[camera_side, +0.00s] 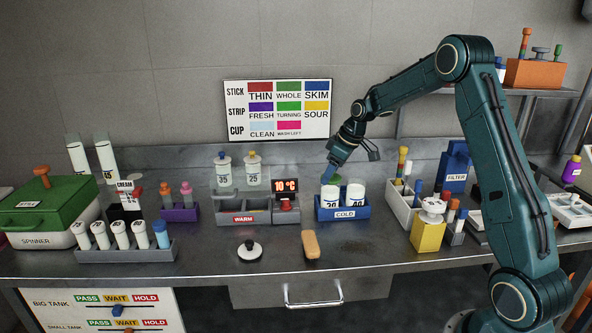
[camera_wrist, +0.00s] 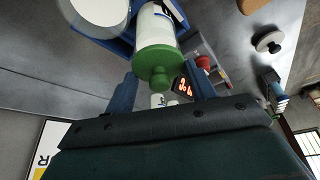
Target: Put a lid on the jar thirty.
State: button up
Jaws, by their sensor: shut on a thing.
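The jar thirty (camera_side: 331,197) is a white jar standing at the left in the blue COLD rack (camera_side: 345,214); its label is partly hidden by the rack. It also shows in the wrist view (camera_wrist: 155,28). A green lid (camera_wrist: 157,62) with a knob sits at that jar's mouth, in line with it; I cannot tell whether it is fully seated. My gripper (camera_side: 331,172) is above the jar, pointing down. In the wrist view its blue fingers (camera_wrist: 165,90) are on both sides of the lid's knob, shut on the lid.
A white jar forty (camera_side: 355,194) stands close at the right in the same rack. The WARM rack (camera_side: 243,216) with two lidded jars and a 10 °C display (camera_side: 286,186) is to the left. An orange block (camera_side: 310,244) and a black-and-white knobbed disc (camera_side: 249,250) lie in front.

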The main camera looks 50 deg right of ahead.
jog(key=shift+f, duration=0.5)
jog(key=shift+f, duration=0.1)
jog(key=o, duration=1)
jog(key=shift+o, duration=0.2)
jog(key=v, duration=1.4)
